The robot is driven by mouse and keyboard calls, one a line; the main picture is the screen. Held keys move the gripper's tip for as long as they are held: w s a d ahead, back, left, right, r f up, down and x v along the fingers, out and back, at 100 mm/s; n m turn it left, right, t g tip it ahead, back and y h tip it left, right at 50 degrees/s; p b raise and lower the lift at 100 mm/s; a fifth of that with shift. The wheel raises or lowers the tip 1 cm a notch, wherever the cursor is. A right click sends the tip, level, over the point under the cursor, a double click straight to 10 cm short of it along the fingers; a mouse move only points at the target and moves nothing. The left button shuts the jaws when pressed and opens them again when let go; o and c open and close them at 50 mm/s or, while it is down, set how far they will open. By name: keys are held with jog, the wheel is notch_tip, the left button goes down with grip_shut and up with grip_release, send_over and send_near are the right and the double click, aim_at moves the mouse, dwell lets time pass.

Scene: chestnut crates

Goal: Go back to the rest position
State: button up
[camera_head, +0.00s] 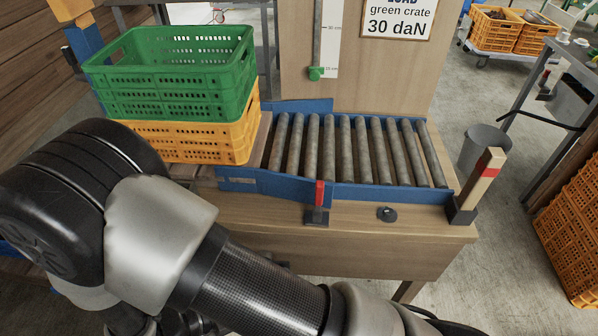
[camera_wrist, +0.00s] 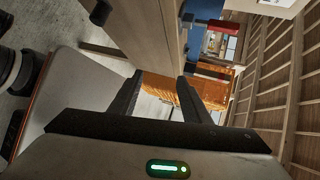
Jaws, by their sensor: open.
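My gripper (camera_wrist: 160,95) shows in the wrist view, with its two dark fingers spread apart and nothing between them. It does not show in the head view, where my arm crosses the lower left. A green crate (camera_head: 170,110) sits on top of an orange crate (camera_head: 200,152) at the left end of the wooden bench. The green crate looks empty. In the wrist view, orange crates (camera_wrist: 187,92) show beyond the fingers, apart from them.
The roller conveyor (camera_head: 350,150) is bare. A red lever (camera_head: 318,200) and a post with a red band (camera_head: 482,180) stand at the bench (camera_head: 370,250) edge. A grey bin (camera_head: 484,145) and orange crates (camera_head: 575,235) are to the right. Some floor there is clear.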

jog(key=w+d+r+n+g+y, duration=0.1)
jog(key=d+r+n+y, duration=0.3)
jog(key=d+r+n, duration=0.45)
jog(key=w+d+r+n+g+y, duration=0.1)
jog(key=d+r+n+y, duration=0.35)
jog(key=r+n, duration=0.65)
jog(key=w+d+r+n+y, duration=0.2)
jog(key=d+r+n+y, duration=0.1)
jog(key=d+r+n, duration=0.55)
notch_tip(320, 180, up, 24)
jog(key=a+n+p, duration=0.1)
jog(key=p, duration=2.3)
jog(key=shift+s+a+r, duration=0.25)
jog(key=shift+a, duration=0.15)
jog(key=shift+r, duration=0.15)
jog(key=c, duration=0.3)
